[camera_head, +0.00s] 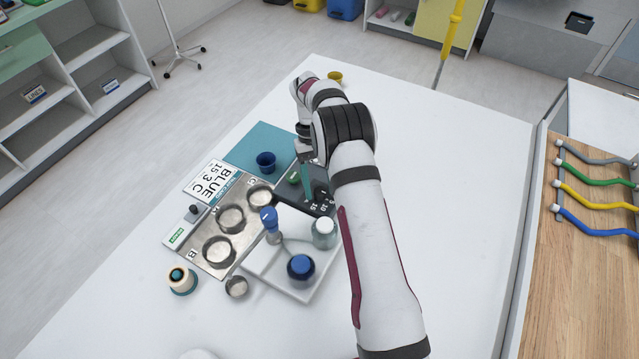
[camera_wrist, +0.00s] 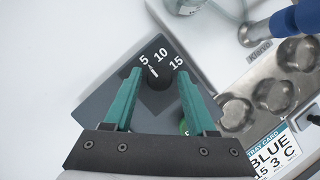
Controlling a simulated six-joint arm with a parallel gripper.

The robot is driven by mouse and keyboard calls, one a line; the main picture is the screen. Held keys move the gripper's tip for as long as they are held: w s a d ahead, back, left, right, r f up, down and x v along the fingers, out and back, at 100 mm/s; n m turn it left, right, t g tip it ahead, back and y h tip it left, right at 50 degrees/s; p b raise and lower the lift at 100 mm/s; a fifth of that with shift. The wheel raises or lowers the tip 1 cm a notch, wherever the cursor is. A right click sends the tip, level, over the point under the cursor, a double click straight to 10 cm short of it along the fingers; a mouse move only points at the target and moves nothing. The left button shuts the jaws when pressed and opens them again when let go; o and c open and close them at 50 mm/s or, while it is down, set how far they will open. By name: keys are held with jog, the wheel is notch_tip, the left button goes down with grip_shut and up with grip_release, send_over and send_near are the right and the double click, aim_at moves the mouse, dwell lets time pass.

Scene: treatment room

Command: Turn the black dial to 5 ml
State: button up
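The black dial (camera_wrist: 160,79) sits on a dark grey panel (camera_wrist: 101,103) with the white marks 5, 10 and 15. In the wrist view, the dial's white pointer line leans up and left, roughly toward the 5. My gripper (camera_wrist: 159,76) has its two green fingers apart, one on each side of the dial. I cannot tell whether they touch it. In the head view, my gripper (camera_head: 308,190) points down over the panel, and the dial is hidden or too small to make out there.
A green button (camera_wrist: 184,128) is partly hidden behind the right finger. Left of the panel is a metal tray (camera_head: 216,223) with round cups and a card reading "BLUE 15 3 C" (camera_head: 212,182). A white tray (camera_head: 262,270) with a clear jar (camera_head: 324,233) and blue-topped items stands close in front.

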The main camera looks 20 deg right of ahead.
jog(key=shift+o, duration=0.5)
jog(key=shift+w+r, duration=0.1)
jog(key=v, duration=0.7)
jog(key=shift+r, duration=0.2)
